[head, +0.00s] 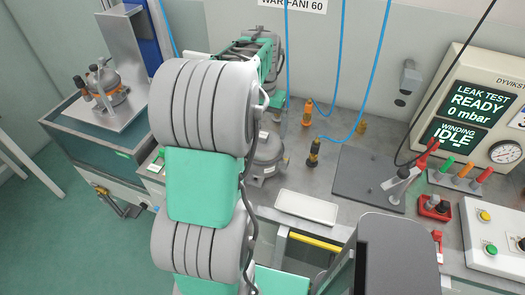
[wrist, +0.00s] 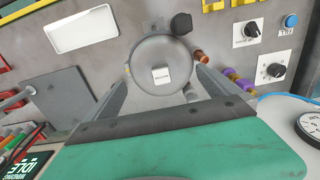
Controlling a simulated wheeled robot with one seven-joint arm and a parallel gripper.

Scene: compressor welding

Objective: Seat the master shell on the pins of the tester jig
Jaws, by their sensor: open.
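A dark plate (head: 352,178) with a red-handled clamp (head: 402,180) lies to the right and may be the tester jig.
A white tray (head: 306,208) lies between shell and front edge. The leak test panel (head: 470,115) reads READY. Another unit (head: 104,85) sits on a metal stand at left.

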